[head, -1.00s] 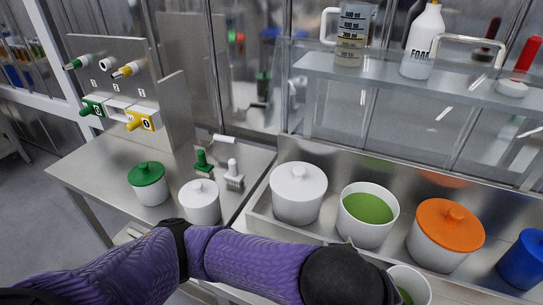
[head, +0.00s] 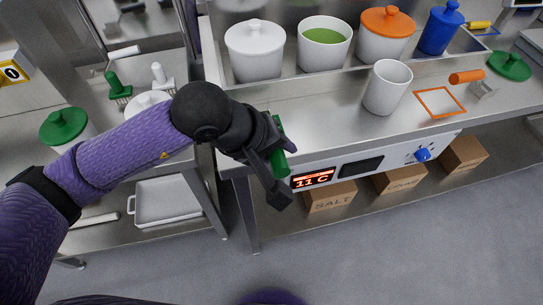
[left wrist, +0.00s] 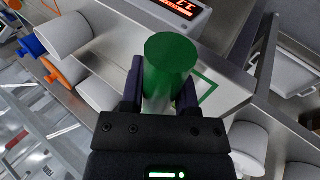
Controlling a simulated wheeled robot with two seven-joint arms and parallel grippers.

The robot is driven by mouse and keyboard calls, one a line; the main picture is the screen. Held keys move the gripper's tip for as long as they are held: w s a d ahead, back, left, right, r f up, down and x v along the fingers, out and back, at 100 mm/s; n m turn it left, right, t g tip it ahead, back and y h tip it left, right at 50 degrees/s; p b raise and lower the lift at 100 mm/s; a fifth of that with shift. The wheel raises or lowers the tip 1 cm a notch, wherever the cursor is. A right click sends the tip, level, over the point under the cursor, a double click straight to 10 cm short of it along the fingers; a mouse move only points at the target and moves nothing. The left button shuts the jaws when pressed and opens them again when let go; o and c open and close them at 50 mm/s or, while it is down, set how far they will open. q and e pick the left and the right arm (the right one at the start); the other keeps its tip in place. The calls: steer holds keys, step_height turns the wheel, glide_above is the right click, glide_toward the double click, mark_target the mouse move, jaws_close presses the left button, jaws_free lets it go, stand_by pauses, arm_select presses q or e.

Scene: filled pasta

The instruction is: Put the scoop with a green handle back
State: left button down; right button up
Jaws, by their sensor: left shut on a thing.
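My left gripper (head: 268,165) is shut on the green handle (head: 282,150) of the scoop, in front of the counter's left front corner in the head view. In the left wrist view, the green cylinder of the handle (left wrist: 170,58) stands between the two fingers (left wrist: 160,92). The scoop's bowl is hidden in both views. A green square outline (left wrist: 208,86) on the steel counter shows beside the handle in the left wrist view; in the head view my arm hides that spot. My right gripper is not in view.
A white cup (head: 388,88) stands on the counter (head: 325,108), left of an orange square outline (head: 440,118). An orange-handled scoop (head: 467,76) lies right of it. White, orange-lidded (head: 386,35) and blue pots stand behind. A temperature display (head: 313,178) is on the counter's front.

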arm_select(q)
step_height(320, 180, down, 3)
steer(key=shift+f+b, duration=0.1)
steer(key=shift+b, duration=0.2)
steer(key=shift+f, duration=0.1)
steer(key=shift+c, duration=1.8)
jaws_free()
steer(key=p+v, duration=0.2)
steer(key=v, duration=1)
steer(key=shift+r, duration=0.2)
steer(key=shift+a, duration=0.1)
